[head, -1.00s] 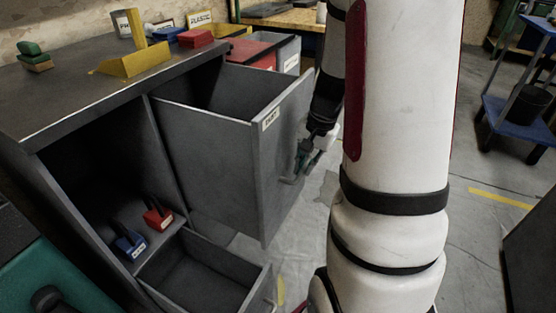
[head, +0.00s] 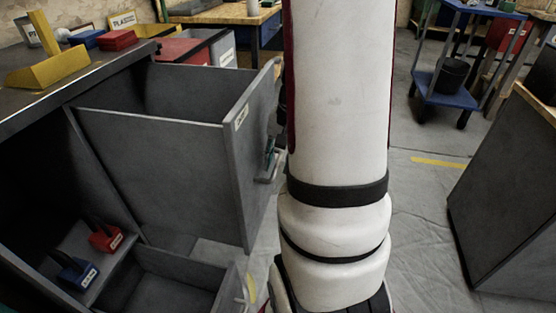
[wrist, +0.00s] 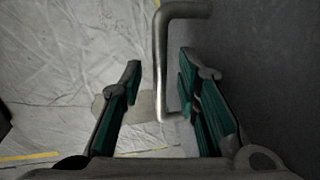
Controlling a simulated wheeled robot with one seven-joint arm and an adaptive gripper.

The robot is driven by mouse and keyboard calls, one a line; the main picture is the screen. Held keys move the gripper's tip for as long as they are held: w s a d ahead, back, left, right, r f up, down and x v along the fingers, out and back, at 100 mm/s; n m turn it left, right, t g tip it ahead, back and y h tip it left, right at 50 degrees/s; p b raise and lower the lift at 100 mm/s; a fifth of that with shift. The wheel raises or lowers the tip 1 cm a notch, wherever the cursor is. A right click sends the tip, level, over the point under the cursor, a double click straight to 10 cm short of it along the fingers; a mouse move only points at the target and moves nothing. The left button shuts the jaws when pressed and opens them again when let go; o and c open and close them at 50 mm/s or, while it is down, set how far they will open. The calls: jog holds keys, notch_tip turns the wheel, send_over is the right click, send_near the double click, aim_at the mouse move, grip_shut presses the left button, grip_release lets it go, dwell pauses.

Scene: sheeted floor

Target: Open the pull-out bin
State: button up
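The grey pull-out bin (head: 165,160) stands well out of the grey cabinet, with its inside visible from above. Its front panel (head: 240,180) carries a white label and a bar handle (head: 268,172). My gripper shows in the wrist view (wrist: 160,100) with its two teal-padded fingers spread apart. The metal handle (wrist: 161,60) lies between the fingers, with gaps visible on both sides. In the head view my arm hides most of the gripper; only a small teal part shows beside the handle.
A lower drawer (head: 175,290) is also out, below the bin. Red (head: 106,238) and blue (head: 75,272) labelled blocks sit inside the cabinet. A yellow holder (head: 48,70) is on the cabinet top. A blue cart (head: 455,95) and dark cabinet (head: 510,190) stand right, with floor between.

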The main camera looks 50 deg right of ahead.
notch_tip(320, 180, up, 12)
jog(key=s, duration=0.2)
jog(key=shift+d, duration=0.45)
jog(key=shift+s+f, duration=0.1)
dwell(0.5)
